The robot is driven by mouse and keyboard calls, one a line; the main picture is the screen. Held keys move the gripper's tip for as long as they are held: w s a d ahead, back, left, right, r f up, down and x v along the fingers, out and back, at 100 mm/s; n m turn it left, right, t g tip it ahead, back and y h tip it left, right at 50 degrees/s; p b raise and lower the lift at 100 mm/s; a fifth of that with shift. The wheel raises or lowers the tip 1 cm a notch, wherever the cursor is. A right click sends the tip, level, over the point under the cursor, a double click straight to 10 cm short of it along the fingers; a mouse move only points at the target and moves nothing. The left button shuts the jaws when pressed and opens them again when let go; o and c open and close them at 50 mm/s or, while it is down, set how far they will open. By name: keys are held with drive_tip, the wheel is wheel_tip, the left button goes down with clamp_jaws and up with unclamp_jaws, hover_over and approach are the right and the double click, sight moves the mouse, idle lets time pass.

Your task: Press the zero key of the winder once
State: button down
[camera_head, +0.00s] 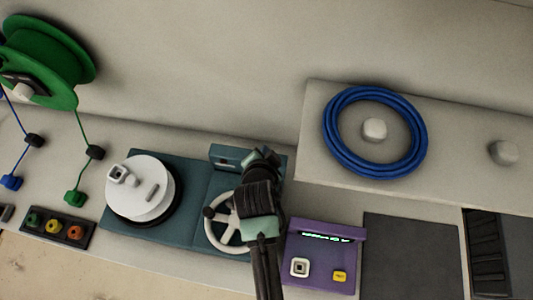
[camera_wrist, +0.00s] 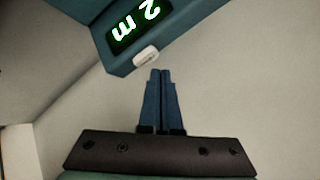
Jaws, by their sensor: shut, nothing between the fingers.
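The winder (camera_head: 190,232) is a teal base with a white drum (camera_head: 150,205) on its left and a white handwheel (camera_head: 212,232) on its right. Its raised counter box (camera_head: 228,153) stands at the back, partly hidden by my arm. In the wrist view the box's display (camera_wrist: 138,27) shows a green-white 2 and m, turned in the picture. The white zero key (camera_wrist: 146,55) sits at the box's edge beside the display. My gripper (camera_wrist: 160,72) is shut and empty, its blue fingertips close to the key; I cannot tell whether they touch it.
A purple box (camera_head: 322,258) with a white and a yellow button stands right of the winder. A blue cable coil (camera_head: 335,150) hangs on the raised panel at right. A green reel (camera_head: 60,55) and a three-button box (camera_head: 55,228) are at left.

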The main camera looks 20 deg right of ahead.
drive_tip(key=shift+f, duration=0.1)
drive_tip(key=shift+f+b, duration=0.3)
drive_tip(key=shift+f, duration=0.05)
drive_tip(key=shift+f+b, duration=0.35)
drive_tip(key=shift+f, duration=0.15)
idle(0.8)
idle(0.3)
drive_tip(key=shift+r+p, duration=0.85)
drive_tip(key=shift+r, duration=0.05)
wheel_tip(320, 180, up, 5)
drive_tip(key=p, duration=0.4)
drive_tip(key=shift+w, duration=0.1)
idle(0.6)
